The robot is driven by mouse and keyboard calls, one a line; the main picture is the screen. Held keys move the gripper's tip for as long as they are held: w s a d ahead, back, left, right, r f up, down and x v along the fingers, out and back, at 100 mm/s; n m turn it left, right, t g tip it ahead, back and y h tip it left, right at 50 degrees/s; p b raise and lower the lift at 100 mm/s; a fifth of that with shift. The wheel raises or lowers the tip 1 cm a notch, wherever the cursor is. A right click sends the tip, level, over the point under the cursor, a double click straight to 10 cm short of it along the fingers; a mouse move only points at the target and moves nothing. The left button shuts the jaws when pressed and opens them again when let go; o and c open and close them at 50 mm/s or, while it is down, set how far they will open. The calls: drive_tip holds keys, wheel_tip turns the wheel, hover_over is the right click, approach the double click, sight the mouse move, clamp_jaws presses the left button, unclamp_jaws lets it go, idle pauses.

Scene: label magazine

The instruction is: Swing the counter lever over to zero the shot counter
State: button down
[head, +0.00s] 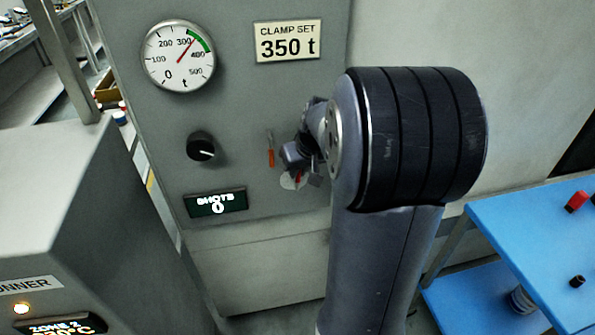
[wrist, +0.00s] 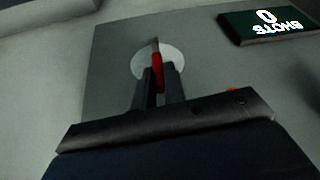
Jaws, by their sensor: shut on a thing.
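The counter lever (wrist: 157,62) has a red grip and a thin grey tip, in front of a pale round disc (wrist: 140,62) on the grey panel. My gripper (wrist: 159,82) is shut on the lever, one dark finger on each side of the red grip. In the head view my gripper (head: 303,172) is at the panel's lower right, and a little red of the lever (head: 297,179) shows there. My arm hides part of this area. The shot counter (head: 216,204) reads 0; it also shows upside down in the wrist view (wrist: 268,24).
A black knob (head: 202,147) and a small orange-handled item (head: 271,156) are on the panel near my gripper. Above are a round gauge (head: 179,57) and a "CLAMP SET 350 t" plate (head: 288,41). A blue table (head: 535,235) stands at the right.

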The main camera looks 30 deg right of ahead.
drive_tip(key=shift+s+d+f+m+t+y+b, duration=0.2)
drive_tip(key=shift+d+f+m+t+y+b, duration=0.4)
drive_tip(key=shift+y+b, duration=1)
drive_tip(key=shift+s+d+f+m+t+y+b, duration=0.1)
drive_tip(key=shift+s+d+f+t+y+b, duration=0.35)
drive_tip(key=shift+d+y+b, duration=1.05)
drive_tip(key=shift+d+f+m+t+y+b, duration=0.25)
drive_tip(key=shift+t+y+b, duration=0.4)
drive_tip(key=shift+y+b, duration=1)
drive_tip(key=shift+a+h+b, duration=0.1)
drive_tip(key=shift+h+b, duration=0.15)
drive_tip(key=shift+b, duration=0.2)
drive_tip(key=c, duration=1.5)
unclamp_jaws()
drive_tip(key=shift+s, duration=0.1)
drive_tip(key=v, duration=1)
drive_tip(key=shift+s+d+r, duration=0.15)
drive_tip(key=shift+d+r, duration=0.05)
